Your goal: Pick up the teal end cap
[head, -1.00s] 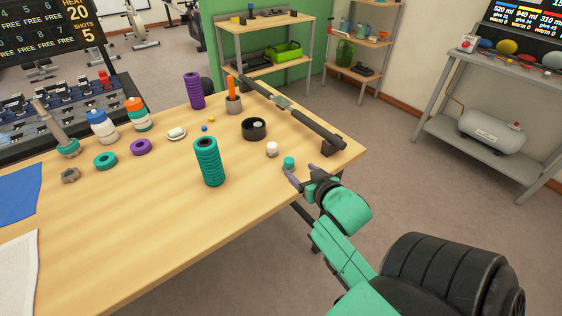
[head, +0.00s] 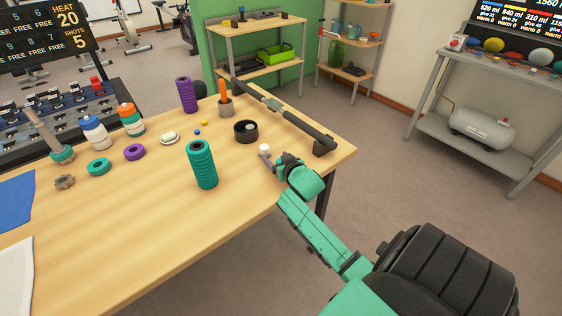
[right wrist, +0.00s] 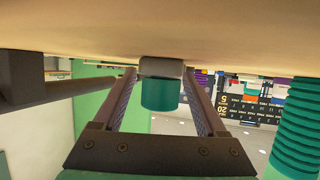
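The teal end cap (right wrist: 160,95) shows in the right wrist view, which is upside down, with the tabletop along its top. In the head view my right gripper (head: 275,160) is low at the table's right edge and hides the teal cap. A small white cap (head: 264,149) stands just beyond the fingers. My left gripper is out of view.
A ribbed teal cylinder (head: 202,165) stands left of my right gripper. A black ring-shaped dish (head: 246,131) is behind, and a dark bar (head: 285,116) runs along the back right table (head: 130,230) edge.

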